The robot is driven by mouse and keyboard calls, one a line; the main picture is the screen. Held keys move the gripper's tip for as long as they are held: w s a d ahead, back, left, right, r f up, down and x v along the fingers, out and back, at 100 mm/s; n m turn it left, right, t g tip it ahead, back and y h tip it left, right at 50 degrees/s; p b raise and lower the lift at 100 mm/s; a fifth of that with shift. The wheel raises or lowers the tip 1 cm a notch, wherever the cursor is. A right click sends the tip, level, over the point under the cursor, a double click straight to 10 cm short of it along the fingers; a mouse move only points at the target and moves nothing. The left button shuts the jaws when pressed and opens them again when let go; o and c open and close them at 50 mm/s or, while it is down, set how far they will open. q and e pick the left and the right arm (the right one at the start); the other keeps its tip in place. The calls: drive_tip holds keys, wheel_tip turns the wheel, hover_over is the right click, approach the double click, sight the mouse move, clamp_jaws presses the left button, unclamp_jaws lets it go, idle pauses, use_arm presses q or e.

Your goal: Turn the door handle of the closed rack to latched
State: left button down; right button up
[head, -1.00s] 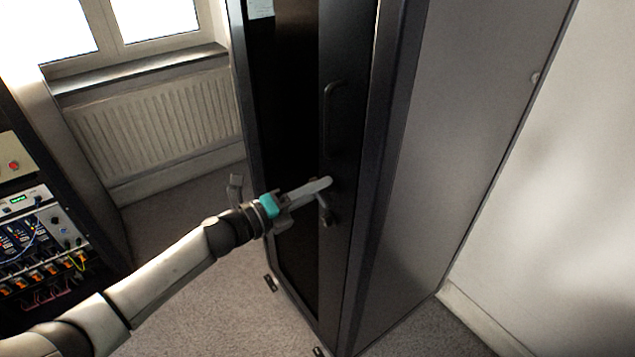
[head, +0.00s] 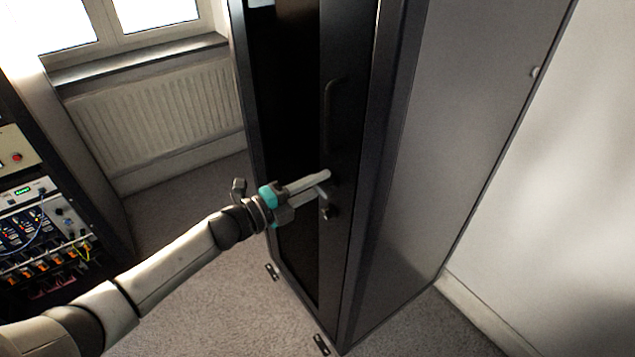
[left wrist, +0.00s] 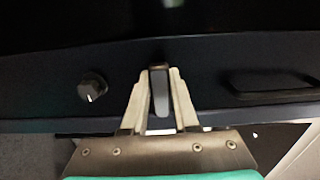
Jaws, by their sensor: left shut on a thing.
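The closed rack (head: 348,235) is a tall dark cabinet in the middle of the head view. Its door handle is a short lever on the door's front, partly hidden by my fingers there. In the left wrist view the lever (left wrist: 160,92) lies between the two pale fingers, pointing from the door toward my wrist. My left gripper (head: 325,184) reaches in from the left and is shut on the lever; it also shows in the left wrist view (left wrist: 160,85). A round dark knob (left wrist: 92,87) sits beside the lever on the door. My right gripper is not in view.
A fixed pull handle (head: 328,115) is on the door above the lever. An open equipment rack with cables (head: 40,235) stands at the left. A radiator (head: 160,120) is under the window behind. Grey carpet (head: 200,310) is clear in front.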

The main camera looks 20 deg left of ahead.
use_arm(q)
drive_tip(key=c, duration=0.7)
unclamp_jaws()
drive_tip(key=shift+s, duration=0.1)
drive_tip(key=v, duration=1.5)
drive_tip(key=shift+a, duration=0.1)
